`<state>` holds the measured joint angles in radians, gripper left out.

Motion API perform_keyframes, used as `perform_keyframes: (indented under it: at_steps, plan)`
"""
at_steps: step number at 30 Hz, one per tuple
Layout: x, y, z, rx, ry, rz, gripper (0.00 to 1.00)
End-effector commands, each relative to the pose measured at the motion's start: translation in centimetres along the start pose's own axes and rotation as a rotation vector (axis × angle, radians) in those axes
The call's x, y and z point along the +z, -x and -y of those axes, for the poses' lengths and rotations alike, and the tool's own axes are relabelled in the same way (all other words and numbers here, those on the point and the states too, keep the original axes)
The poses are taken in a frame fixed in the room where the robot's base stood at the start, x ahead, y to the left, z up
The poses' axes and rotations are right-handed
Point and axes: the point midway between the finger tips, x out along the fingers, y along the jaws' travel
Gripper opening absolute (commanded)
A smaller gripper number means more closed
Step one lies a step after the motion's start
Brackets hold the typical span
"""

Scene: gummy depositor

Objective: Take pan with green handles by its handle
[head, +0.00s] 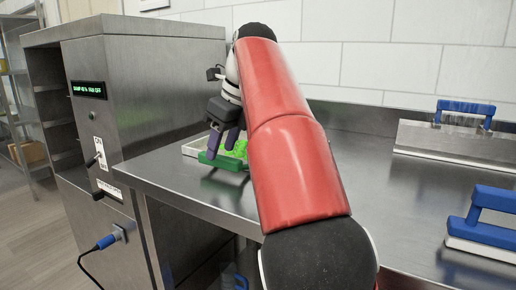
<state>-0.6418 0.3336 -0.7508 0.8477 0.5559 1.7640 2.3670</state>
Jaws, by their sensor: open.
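The pan (192,149) is a shallow pale tray on the steel counter, beside the depositor machine. Its near green handle (224,162) shows at the front edge. Bright green contents (238,150) lie in the pan. My gripper (222,139) is open, with its dark fingers pointing down just above and behind the green handle. I cannot tell whether the fingers straddle or touch the handle. My red arm hides the right part of the pan and any handle there.
A steel machine (150,95) with a green display (88,90) stands at the left. A tiled wall (400,60) closes the back. The middle of the counter is clear.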

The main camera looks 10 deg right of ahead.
Motion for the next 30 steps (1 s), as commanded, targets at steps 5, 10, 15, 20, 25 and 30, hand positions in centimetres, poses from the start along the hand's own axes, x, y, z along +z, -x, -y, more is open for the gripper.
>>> perform_keyframes:
  at_steps: [5, 10, 15, 20, 25, 30]
  plan:
    - [-0.1, -2.7, 0.0, 0.004, 0.002, -0.001, 0.45]
    - [-0.2, -3.8, 0.1, 0.000, 0.001, -0.001, 0.45]
    - [-0.1, -3.8, 0.2, -0.001, 0.001, 0.000, 0.45]
    - [-0.1, -3.8, 0.2, 0.000, 0.001, 0.000, 0.28]
    - [-0.1, -3.8, 0.2, 0.000, 0.001, 0.000, 0.06]
    - [-0.1, -3.8, 0.2, 0.000, 0.001, 0.000, 0.00]
